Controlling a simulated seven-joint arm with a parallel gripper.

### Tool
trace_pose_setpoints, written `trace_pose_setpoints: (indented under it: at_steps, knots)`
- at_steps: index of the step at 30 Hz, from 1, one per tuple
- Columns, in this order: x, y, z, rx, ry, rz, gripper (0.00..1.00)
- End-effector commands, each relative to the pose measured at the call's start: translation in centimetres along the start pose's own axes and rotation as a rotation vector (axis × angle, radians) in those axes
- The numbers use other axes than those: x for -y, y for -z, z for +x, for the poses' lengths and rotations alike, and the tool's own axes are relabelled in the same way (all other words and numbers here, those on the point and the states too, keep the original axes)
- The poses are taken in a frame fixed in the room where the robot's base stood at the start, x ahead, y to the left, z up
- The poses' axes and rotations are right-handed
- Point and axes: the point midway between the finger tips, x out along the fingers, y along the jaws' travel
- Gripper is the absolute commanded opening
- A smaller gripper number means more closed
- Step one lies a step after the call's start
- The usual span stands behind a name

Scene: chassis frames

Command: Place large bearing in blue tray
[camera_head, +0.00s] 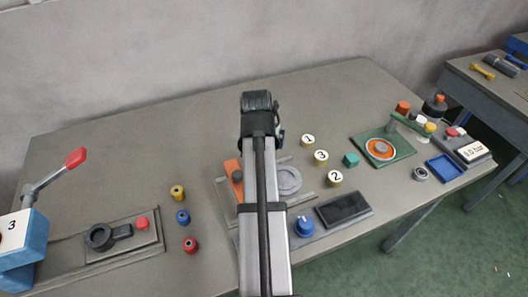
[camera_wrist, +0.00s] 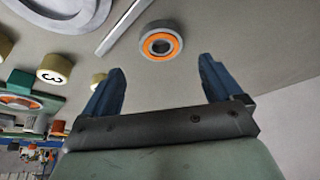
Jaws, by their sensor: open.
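The blue tray (camera_head: 445,168) lies at the right end of the bench and looks empty. In the wrist view, a bearing (camera_wrist: 174,41) with a grey outer ring and an orange inner band lies flat on the bench, just beyond my fingertips. My gripper (camera_wrist: 161,68) is open and empty, with its two blue fingers spread below the bearing in the picture and not around it. In the head view my arm covers the fingertips and this bearing. A smaller-looking grey bearing (camera_head: 420,173) lies just left of the tray. I cannot tell sizes for certain.
Numbered cylinders (camera_head: 321,157) and a teal cube (camera_head: 351,159) stand right of my arm. A green plate (camera_head: 402,152) with an orange ring lies between them and the tray. A grey disc (camera_head: 289,180) and rails lie beside my arm.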

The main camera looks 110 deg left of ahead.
Motion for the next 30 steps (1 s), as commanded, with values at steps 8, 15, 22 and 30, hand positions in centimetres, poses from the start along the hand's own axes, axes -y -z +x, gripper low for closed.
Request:
trace_pose_setpoints:
  at_steps: [8,15,22,30]
  knots:
    - [0.2,-0.3,1.7,0.001,0.0,0.0,0.92]
    - [0.3,-0.6,4.6,0.002,-0.001,0.0,0.92]
    - [0.3,-0.6,5.2,-0.001,0.0,0.0,0.92]
    - [0.3,-0.6,5.2,-0.001,0.0,0.0,0.75]
